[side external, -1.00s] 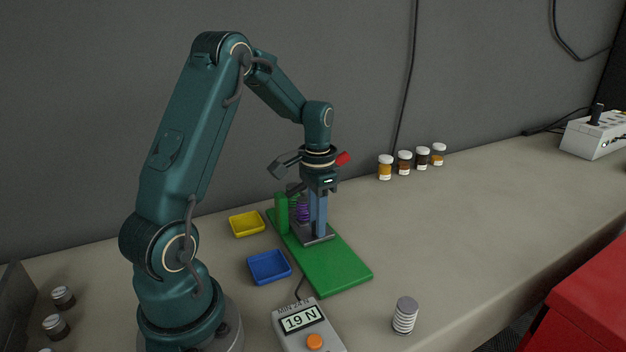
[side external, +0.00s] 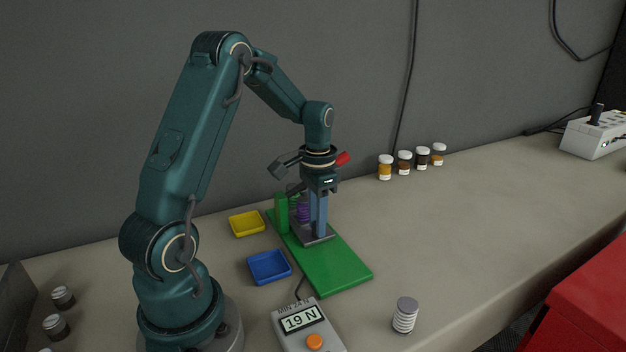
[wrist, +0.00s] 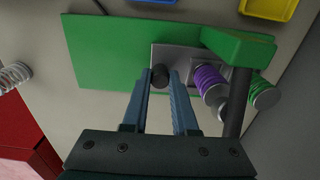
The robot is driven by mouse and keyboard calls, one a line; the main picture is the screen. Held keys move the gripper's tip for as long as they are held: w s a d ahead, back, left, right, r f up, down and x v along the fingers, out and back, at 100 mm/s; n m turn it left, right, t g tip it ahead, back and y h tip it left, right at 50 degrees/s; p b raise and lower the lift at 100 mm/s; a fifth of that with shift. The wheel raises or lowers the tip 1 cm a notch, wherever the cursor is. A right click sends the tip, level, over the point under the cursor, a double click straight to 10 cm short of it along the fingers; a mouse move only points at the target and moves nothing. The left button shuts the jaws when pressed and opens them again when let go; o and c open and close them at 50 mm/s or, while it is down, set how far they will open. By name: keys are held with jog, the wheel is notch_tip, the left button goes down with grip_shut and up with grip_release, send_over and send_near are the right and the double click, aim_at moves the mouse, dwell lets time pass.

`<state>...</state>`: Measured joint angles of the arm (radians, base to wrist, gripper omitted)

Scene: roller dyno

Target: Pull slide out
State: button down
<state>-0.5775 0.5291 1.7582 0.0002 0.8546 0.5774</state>
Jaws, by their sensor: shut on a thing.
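The slide, a grey metal plate (wrist: 183,54), lies on the green base (side external: 340,268) close to its upright green block (side external: 282,212). A dark round knob (wrist: 160,76) stands on the slide. My gripper (wrist: 165,76) points down, its two blue fingers shut on the knob. A purple spring (side external: 304,212) sits beside the fingers at the block; it also shows in the wrist view (wrist: 208,82). A green spring (wrist: 262,92) lies behind a dark bar. A grey gauge (side external: 310,330) in front reads 19 N, with "MIN 24 N" above its display.
A blue tray (side external: 270,267) and a yellow tray (side external: 247,224) stand left of the base. A pale spring (side external: 405,316) stands at the front right. Several small jars (side external: 404,162) line the wall.

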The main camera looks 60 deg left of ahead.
jog(key=d, duration=1.5)
jog(key=shift+d, duration=0.2)
jog(key=c, duration=0.7)
grip_release()
jog(key=shift+r, duration=0.1)
jog(key=shift+r, duration=2.5)
